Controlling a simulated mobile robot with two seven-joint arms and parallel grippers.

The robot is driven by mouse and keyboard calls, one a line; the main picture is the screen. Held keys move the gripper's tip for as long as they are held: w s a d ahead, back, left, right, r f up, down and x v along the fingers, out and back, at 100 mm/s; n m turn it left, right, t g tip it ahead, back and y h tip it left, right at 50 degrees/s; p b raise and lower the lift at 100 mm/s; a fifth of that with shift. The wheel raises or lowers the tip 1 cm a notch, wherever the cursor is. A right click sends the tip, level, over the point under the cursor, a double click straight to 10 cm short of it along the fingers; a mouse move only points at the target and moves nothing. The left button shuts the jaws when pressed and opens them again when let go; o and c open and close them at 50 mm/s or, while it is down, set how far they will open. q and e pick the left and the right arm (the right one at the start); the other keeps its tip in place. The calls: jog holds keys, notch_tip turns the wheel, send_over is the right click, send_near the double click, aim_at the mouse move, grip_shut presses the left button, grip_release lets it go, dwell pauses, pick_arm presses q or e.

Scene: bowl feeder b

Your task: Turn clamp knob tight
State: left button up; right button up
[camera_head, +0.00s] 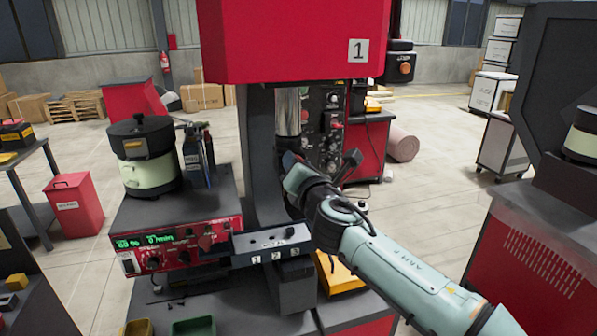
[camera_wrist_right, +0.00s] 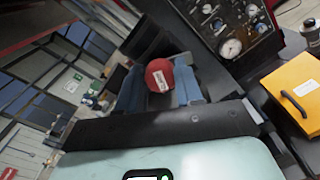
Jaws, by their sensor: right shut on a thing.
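The clamp knob (camera_wrist_right: 158,76) is a round red knob with a small white label, seen in the right wrist view. It sits between the two blue-grey fingers of my right gripper (camera_wrist_right: 160,92), which is shut on it. In the head view my right arm comes in from the right, and its gripper (camera_head: 292,168) is up against the dark column (camera_head: 262,150) of the red press. How tight the knob is cannot be told. My left gripper is not in view.
The red press head (camera_head: 290,40) marked 1 hangs above my arm. A bowl feeder (camera_head: 150,170) stands left on a red control box (camera_head: 185,240). A grey bracket (camera_head: 272,245) with numbered labels is below the gripper. A yellow box (camera_wrist_right: 300,88) lies at the right in the wrist view.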

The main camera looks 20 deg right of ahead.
pick_arm(q)
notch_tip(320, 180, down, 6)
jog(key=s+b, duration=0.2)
jog(key=b, duration=0.2)
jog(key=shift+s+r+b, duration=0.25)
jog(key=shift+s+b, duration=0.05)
pick_arm(e)
jog(key=shift+m+y, duration=0.3)
jog(key=shift+m, duration=5.8)
jog(key=o, duration=1)
jog(key=shift+a, duration=0.1)
jog(key=shift+o, duration=0.2)
